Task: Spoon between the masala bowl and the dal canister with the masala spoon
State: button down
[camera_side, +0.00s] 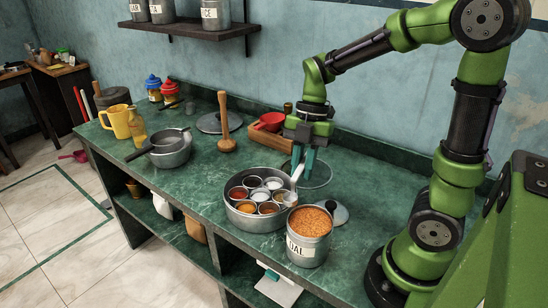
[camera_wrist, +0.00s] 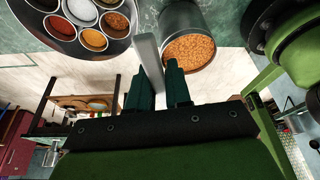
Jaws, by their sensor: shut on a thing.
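The masala bowl (camera_side: 238,219) is a round steel tin holding several small cups of coloured spices; it shows at the top left of the wrist view (camera_wrist: 104,52). The dal canister (camera_side: 304,250), steel and labelled DAL, stands open just right of it, full of orange dal; it is at the top centre in the wrist view (camera_wrist: 178,18). My gripper (camera_side: 303,168) is above the counter behind the two. Its fingers (camera_wrist: 159,82) are shut on the masala spoon (camera_wrist: 149,58), a flat grey metal strip. In the side view the spoon (camera_side: 297,174) slants down near the tin's right rim. I cannot see its bowl clearly.
A lid with a dark knob (camera_side: 338,213) lies behind the canister. A grey pot (camera_side: 170,152) and yellow jug (camera_side: 116,121) are left.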

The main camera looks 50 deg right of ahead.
jog(key=s+n, duration=0.1)
jog(key=s+r+n, duration=0.1)
jog(key=n, duration=0.1)
jog(key=shift+s+d+n+g+h, duration=0.2)
jog(key=shift+n+g+h, duration=0.1)
jog(key=shift+g+h, duration=0.1)
notch_tip(320, 180, down, 6)
jog(key=a+t+h, duration=0.1)
jog(key=h, duration=0.1)
jog(key=shift+s+f, duration=0.2)
jog(key=shift+s, duration=0.1)
dwell(0.4)
dwell(0.7)
